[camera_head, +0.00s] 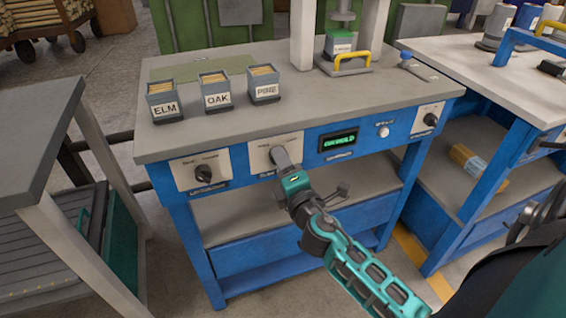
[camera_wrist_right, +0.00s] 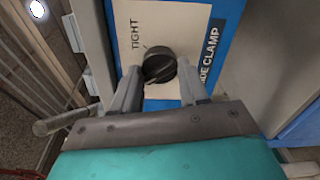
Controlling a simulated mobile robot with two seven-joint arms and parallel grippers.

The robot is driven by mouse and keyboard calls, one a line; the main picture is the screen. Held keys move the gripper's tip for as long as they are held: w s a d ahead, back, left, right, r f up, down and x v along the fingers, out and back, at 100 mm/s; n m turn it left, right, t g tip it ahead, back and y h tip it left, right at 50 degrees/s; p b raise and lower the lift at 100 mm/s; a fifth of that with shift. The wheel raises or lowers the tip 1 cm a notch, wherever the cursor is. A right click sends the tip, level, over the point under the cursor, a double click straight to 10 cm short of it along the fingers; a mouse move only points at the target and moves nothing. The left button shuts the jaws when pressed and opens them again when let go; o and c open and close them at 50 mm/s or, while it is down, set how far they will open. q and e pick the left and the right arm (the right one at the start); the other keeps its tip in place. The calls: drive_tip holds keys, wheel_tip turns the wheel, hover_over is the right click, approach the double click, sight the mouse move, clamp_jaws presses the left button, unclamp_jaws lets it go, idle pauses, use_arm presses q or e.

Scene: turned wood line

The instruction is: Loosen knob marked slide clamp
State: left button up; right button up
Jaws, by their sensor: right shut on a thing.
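The slide clamp knob (camera_wrist_right: 160,64) is black and round. It sits on a cream plate (camera_wrist_right: 185,22) that reads TIGHT, and a partly cut-off label (camera_wrist_right: 210,55) ends in "IDE CLAMP". My right gripper (camera_wrist_right: 158,76) is shut on the knob, with one finger on each side. In the head view my right gripper (camera_head: 277,157) reaches the second plate (camera_head: 260,150) from the left on the blue bench front and hides the knob there. I cannot tell where the knob's pointer is set. My left gripper is not in view.
Another knob (camera_head: 204,174) sits on the plate to the left. A green-lit display (camera_head: 339,141), a white button (camera_head: 383,131) and a further knob (camera_head: 430,119) are to the right. Boxes marked ELM (camera_head: 163,108), OAK (camera_head: 216,98) and PINE (camera_head: 265,91) stand on the benchtop (camera_head: 330,95).

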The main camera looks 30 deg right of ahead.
drive_tip(key=shift+n, duration=0.5)
drive_tip(key=o, duration=1.1)
drive_tip(key=shift+c, duration=0.2)
drive_tip(key=b+v, duration=0.3)
drive_tip(key=v, duration=1)
